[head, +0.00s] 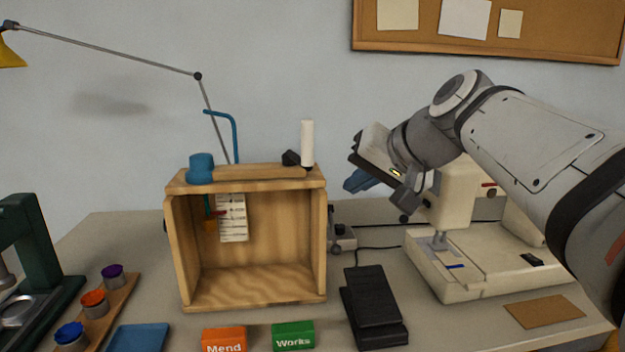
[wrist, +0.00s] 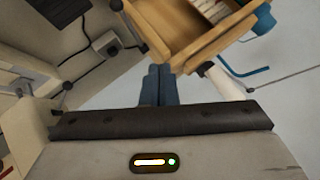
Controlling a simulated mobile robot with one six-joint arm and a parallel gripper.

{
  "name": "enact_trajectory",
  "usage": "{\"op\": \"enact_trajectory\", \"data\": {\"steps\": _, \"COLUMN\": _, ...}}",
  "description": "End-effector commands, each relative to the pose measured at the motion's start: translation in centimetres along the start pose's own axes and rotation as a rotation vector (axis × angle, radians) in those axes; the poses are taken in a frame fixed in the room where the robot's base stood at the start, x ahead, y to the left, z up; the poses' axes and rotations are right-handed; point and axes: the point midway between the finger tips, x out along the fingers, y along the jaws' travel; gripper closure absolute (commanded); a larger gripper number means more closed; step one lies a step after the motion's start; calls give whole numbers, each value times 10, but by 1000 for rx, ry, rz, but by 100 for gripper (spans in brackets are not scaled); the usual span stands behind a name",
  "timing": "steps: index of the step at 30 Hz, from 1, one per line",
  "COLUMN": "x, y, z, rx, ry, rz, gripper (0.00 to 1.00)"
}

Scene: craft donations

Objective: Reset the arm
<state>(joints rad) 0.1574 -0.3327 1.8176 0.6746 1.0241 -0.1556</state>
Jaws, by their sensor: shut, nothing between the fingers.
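My gripper (head: 357,183) is raised in the air in the head view, just right of the open-fronted wooden box and in front of the sewing machine's upper part. Its blue fingers are together with nothing between them. In the wrist view my gripper (wrist: 158,72) shows as two blue fingers side by side, pointing toward the box. The wooden box (head: 175,240) stands on the table left of my gripper, apart from it; it also shows in the wrist view (wrist: 183,45).
A cream sewing machine (head: 455,285) and black pedal (head: 373,310) stand right. Orange (head: 223,339) and green (head: 293,335) blocks lie in front. A lamp arm (head: 110,51) rises behind.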

Motion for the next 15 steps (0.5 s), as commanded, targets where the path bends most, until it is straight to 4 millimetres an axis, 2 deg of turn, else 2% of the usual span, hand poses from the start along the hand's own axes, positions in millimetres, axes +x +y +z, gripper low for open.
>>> {"op": "enact_trajectory", "data": {"steps": 5, "x": -12, "y": -1, "z": 6, "rx": -5, "ry": -64, "rz": 73, "gripper": 100}}
{"op": "enact_trajectory", "data": {"steps": 15, "x": -45, "y": 21, "z": 56, "rx": -67, "ry": -269, "rz": 309, "gripper": 100}}
